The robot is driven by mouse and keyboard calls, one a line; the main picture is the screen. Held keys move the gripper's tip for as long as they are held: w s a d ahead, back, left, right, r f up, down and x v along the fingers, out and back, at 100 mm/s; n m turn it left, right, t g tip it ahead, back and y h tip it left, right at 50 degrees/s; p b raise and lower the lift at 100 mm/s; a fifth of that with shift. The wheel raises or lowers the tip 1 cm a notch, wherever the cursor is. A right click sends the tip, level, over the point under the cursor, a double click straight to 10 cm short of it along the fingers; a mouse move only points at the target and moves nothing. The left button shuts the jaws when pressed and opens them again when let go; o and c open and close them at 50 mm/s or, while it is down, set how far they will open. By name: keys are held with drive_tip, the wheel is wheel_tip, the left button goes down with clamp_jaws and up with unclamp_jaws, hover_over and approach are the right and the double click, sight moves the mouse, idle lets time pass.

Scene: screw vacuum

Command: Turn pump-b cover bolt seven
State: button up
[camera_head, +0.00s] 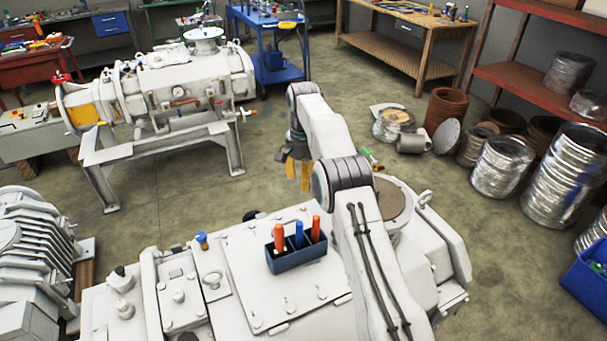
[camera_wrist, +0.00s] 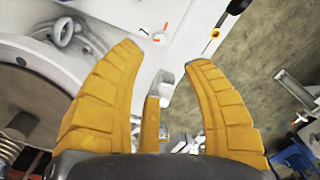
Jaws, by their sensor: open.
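A near white vacuum pump fills the lower middle of the head view, with a flat cover plate (camera_head: 235,262). Small bolts, such as one near the plate's front edge (camera_head: 289,309), sit around this cover. No label shows which pump is pump-b or which bolt is number seven. My gripper (camera_head: 298,172), with yellow fingers, hangs beyond the cover, near the pump's far end. In the wrist view my gripper (camera_wrist: 165,58) is open, its fingers spread. A small grey lug (camera_wrist: 165,82) on a white housing shows between them; contact cannot be told. My arm hides part of the cover's right side.
A dark blue caddy (camera_head: 297,257) with orange- and blue-handled tools stands on the cover. Another white pump (camera_head: 165,85) stands at the back left. Metal cans (camera_head: 500,168) and a red shelf (camera_head: 520,78) are at the right. Open floor lies beyond the near pump.

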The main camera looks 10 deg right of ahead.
drive_tip(key=shift+r, duration=0.6)
